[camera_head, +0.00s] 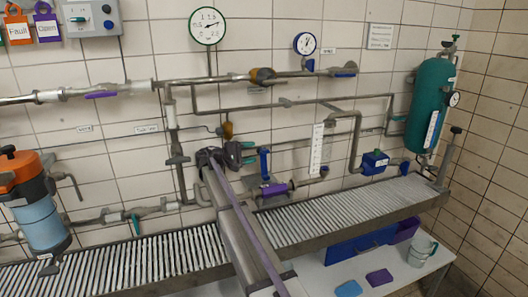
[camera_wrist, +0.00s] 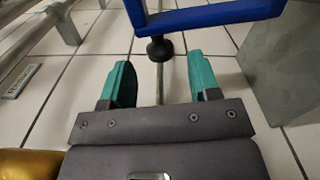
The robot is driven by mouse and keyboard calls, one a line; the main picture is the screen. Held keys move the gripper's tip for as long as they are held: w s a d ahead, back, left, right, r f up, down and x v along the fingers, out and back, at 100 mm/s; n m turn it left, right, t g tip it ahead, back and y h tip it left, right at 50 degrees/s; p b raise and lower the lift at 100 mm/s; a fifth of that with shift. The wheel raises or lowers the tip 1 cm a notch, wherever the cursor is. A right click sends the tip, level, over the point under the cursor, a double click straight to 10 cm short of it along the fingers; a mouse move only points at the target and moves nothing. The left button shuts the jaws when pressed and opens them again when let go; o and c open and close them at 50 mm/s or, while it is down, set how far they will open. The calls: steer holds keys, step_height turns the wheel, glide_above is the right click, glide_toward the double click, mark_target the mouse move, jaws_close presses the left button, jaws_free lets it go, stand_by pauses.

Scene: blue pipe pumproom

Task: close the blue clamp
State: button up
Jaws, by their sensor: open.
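The blue clamp (camera_head: 265,163) stands upright on the wall piping, just right of my gripper (camera_head: 250,153) in the head view. In the wrist view, the clamp's blue frame (camera_wrist: 210,17) crosses the top of the picture, and part of it is cut off. A dark round knob (camera_wrist: 160,49) hangs below the frame. My gripper (camera_wrist: 162,78) is open, with its teal fingers apart on either side of the knob. The knob is beyond or between the fingertips; I cannot tell which. I see no contact with the clamp.
Grey pipes (camera_head: 240,108) run along the tiled wall around my gripper. A brass-coloured part (camera_wrist: 18,163) is close at the lower left in the wrist view, and a grey block (camera_wrist: 287,60) is at the right. A purple-handled valve (camera_head: 272,189) sits below the clamp.

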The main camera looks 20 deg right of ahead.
steer(key=d, duration=0.6)
steer(key=shift+s, duration=0.25)
steer(key=shift+c, duration=0.2)
jaws_close()
